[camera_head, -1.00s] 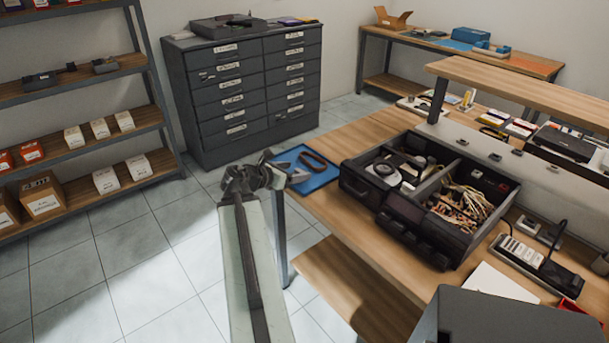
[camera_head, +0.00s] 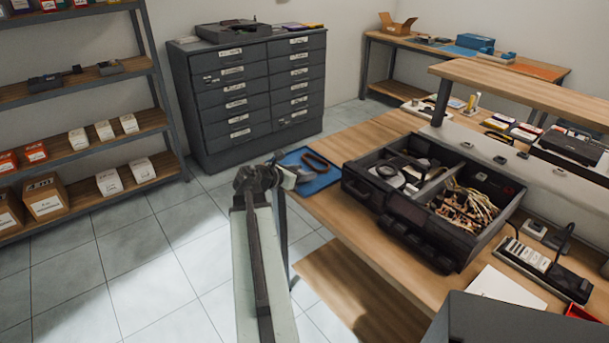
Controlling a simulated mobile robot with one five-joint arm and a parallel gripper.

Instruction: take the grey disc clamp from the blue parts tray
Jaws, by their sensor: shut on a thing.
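The blue parts tray (camera_head: 321,184) lies on the near left corner of the wooden workbench, with a dark brown loop-shaped part (camera_head: 315,161) in it. My gripper (camera_head: 284,177) is at the left edge of the tray, seen from behind along my arm. It is shut on a small grey piece, the grey disc clamp (camera_head: 289,178), of which only a little shows. The wrist hides the rest of the clamp and most of the fingers. I cannot tell how high the clamp is above the bench.
An open black case (camera_head: 395,222) with wires and tools stands on the workbench (camera_head: 322,212) right of the tray. A grey drawer cabinet (camera_head: 215,125) stands behind, and a shelf with boxes (camera_head: 70,150) at left. The tiled floor between is clear.

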